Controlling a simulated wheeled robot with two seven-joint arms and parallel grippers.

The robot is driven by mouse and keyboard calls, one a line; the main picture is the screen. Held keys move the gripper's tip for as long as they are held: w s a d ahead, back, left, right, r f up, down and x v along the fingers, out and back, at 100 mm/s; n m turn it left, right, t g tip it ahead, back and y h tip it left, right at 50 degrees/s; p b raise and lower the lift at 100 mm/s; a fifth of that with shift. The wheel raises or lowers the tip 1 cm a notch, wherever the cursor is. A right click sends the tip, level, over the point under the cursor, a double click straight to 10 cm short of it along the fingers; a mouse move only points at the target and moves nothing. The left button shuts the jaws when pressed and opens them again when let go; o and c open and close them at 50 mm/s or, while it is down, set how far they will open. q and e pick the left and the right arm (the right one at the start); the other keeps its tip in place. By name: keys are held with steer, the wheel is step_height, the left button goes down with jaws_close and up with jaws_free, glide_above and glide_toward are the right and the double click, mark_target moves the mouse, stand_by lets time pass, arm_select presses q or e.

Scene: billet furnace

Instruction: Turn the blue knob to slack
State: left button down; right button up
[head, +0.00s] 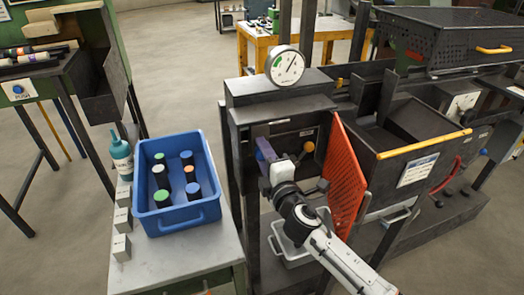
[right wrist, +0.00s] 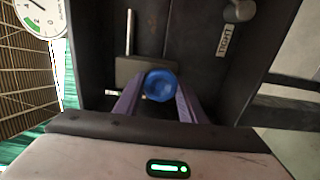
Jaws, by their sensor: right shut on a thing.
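The blue knob (right wrist: 160,85) sits in the dark recessed panel of the furnace housing. In the right wrist view it lies between the two purple fingers of my right gripper (right wrist: 158,92), which is shut on it. In the head view the right gripper (head: 264,150) reaches into the open housing from the front, and a bit of blue (head: 260,155) shows beside its fingers. A pale label (right wrist: 225,40) is on the panel; its word is hard to read. My left gripper is not in view.
A round gauge (head: 285,66) with a green arc stands on top of the housing. An orange perforated door (head: 346,180) hangs open just right of my arm. An orange knob (head: 309,146) is on the panel. A blue bin (head: 181,222) of several capped cylinders stands at left.

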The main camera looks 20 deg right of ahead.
stand_by(0.4)
steer(key=o, duration=1)
steer(key=shift+o, duration=0.2)
